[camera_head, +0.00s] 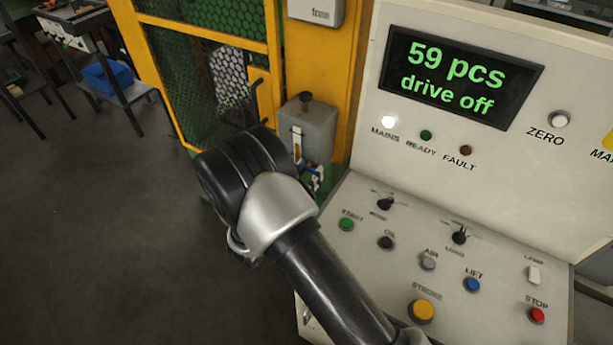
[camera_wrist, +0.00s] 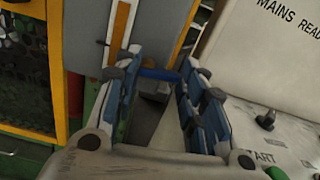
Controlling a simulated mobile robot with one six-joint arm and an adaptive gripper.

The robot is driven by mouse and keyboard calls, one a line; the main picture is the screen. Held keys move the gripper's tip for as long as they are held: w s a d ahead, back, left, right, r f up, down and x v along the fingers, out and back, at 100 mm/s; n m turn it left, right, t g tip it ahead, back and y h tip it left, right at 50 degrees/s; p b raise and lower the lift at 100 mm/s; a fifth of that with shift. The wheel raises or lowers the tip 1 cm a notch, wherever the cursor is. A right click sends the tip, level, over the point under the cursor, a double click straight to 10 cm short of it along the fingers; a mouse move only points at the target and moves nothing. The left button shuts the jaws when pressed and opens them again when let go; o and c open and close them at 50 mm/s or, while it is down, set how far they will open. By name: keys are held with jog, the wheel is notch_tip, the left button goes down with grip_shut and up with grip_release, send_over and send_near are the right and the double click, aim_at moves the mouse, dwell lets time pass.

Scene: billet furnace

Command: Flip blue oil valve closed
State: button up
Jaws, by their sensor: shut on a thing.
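The blue oil valve handle (camera_wrist: 158,74) shows in the wrist view as a short blue bar lying across the gap between the fingertips, below the grey oil box (camera_wrist: 150,35). My gripper (camera_wrist: 160,78) is shut on it, with a blue-padded finger at each side. The ends of the handle are hidden by the fingers. In the head view my gripper (camera_head: 312,178) is mostly hidden behind my arm, just below the grey oil box (camera_head: 315,130). The valve cannot be told apart from the fingers there.
The control panel (camera_head: 430,260) with buttons and knobs stands close on the right; its display (camera_head: 460,78) reads "59 pcs drive off". A yellow-framed mesh guard (camera_head: 205,75) stands behind at the left. The floor at the left is clear.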

jog(key=shift+f+m, duration=0.15)
jog(key=shift+m, duration=0.55)
jog(key=o, duration=1.1)
jog(key=shift+c, duration=0.2)
jog(key=v, duration=1.2)
